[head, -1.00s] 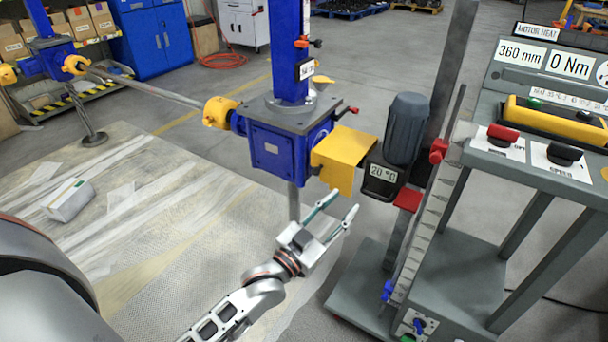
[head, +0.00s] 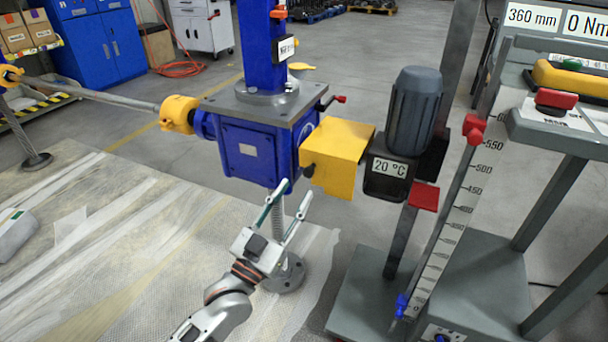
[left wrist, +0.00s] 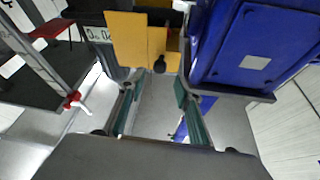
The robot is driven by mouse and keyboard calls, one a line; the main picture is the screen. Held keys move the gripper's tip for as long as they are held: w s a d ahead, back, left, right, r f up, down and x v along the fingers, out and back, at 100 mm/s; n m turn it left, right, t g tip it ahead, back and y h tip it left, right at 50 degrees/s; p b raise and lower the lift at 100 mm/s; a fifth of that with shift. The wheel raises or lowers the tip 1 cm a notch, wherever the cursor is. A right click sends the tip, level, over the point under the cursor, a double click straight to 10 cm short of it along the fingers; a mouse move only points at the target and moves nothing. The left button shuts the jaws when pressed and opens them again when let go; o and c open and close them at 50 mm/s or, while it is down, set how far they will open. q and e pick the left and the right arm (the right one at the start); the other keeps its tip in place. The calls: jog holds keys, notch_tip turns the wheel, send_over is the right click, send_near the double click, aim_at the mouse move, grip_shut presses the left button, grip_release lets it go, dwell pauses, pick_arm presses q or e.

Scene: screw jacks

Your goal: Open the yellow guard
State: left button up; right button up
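The yellow guard (head: 338,157) is a box-like cover between the blue gearbox (head: 252,150) and the dark motor (head: 414,112). It looks closed, and a small dark knob (head: 308,170) sits on its lower left. My left gripper (head: 292,190) is open and empty, just below and left of the guard, with its fingers pointing up towards it. In the left wrist view the guard (left wrist: 140,40) and its dark knob (left wrist: 159,65) lie ahead of the parted fingers (left wrist: 157,95). The fingers look apart from the knob. My right gripper is not in view.
A display reading 20 °C (head: 389,167) and a red plate (head: 424,196) are right of the guard. A scale post with a red pointer (head: 474,129) and a grey bench (head: 560,130) stand further right. The screw (head: 277,225) hangs below the gearbox.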

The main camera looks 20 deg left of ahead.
aim_at(307, 175)
pick_arm(q)
jog(key=x, duration=0.5)
jog(key=shift+d+f+b, duration=0.1)
jog(key=shift+b, duration=0.25)
jog(key=shift+x, duration=0.95)
grip_shut()
